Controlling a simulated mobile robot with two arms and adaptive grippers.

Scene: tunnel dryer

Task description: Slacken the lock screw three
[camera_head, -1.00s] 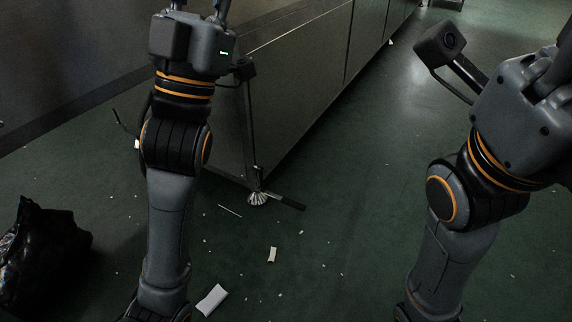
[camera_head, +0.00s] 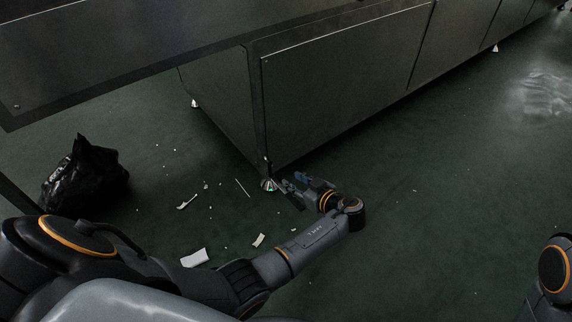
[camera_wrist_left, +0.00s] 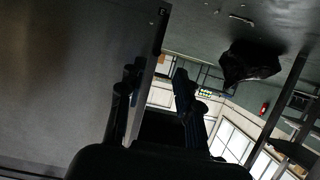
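The machine's near corner post (camera_head: 257,110) stands on a levelling foot (camera_head: 268,185) on the green floor. A dark bar-like handle (camera_head: 294,201) lies low beside the foot, partly covered by my gripper. My left gripper (camera_head: 291,186) is just right of the foot, low over the floor. In the left wrist view its two fingers (camera_wrist_left: 155,100) are apart. The lock screw itself cannot be made out. My right gripper is out of view.
The long steel dryer housing (camera_head: 345,85) fills the back, with an overhanging panel (camera_head: 120,45) at upper left. A black bag (camera_head: 85,175) and white scraps (camera_head: 194,258) lie on the floor. The floor on the right is clear.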

